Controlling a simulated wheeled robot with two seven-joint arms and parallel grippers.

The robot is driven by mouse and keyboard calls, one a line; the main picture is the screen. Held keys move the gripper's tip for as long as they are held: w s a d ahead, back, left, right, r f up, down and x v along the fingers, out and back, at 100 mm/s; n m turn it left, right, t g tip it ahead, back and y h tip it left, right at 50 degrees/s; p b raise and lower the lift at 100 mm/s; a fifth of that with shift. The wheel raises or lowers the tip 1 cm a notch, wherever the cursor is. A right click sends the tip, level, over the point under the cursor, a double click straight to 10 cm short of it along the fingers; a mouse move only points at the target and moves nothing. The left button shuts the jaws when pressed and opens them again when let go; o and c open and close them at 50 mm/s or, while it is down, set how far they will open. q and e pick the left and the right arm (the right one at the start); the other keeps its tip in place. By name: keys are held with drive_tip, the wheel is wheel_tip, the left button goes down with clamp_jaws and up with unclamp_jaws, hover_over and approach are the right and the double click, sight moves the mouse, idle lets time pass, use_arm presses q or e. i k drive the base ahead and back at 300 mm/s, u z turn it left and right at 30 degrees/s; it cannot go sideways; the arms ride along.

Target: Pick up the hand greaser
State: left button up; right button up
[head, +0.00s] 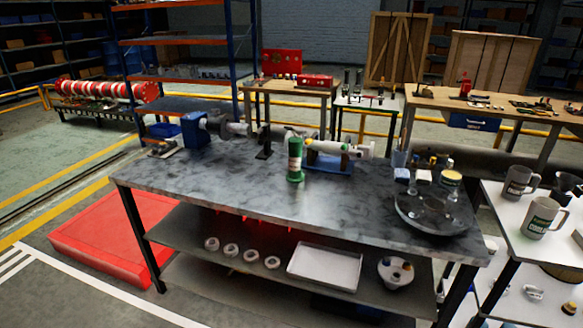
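No gripper of mine is in the head view. I cannot pick out the hand greaser for certain. A green upright cylinder with a pale band (295,160) stands on the grey workbench (225,185), near the middle. It may be the greaser or a can. Behind it, a pale horizontal cylinder (325,146) rests on a blue support (322,163). A round dark tray (434,222) on the bench's right end holds small bottles and cups, too small to tell apart.
A blue machine part (195,131) with a shaft sits at the bench's back left. The lower shelf holds several white rings and a white tray (325,268). A white side table (510,219) with grey jugs stands at right. The bench's front left is clear.

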sight(295, 144)
drive_tip(key=u, duration=0.85)
drive_tip(key=i, duration=1.3)
drive_tip(key=z, duration=0.3)
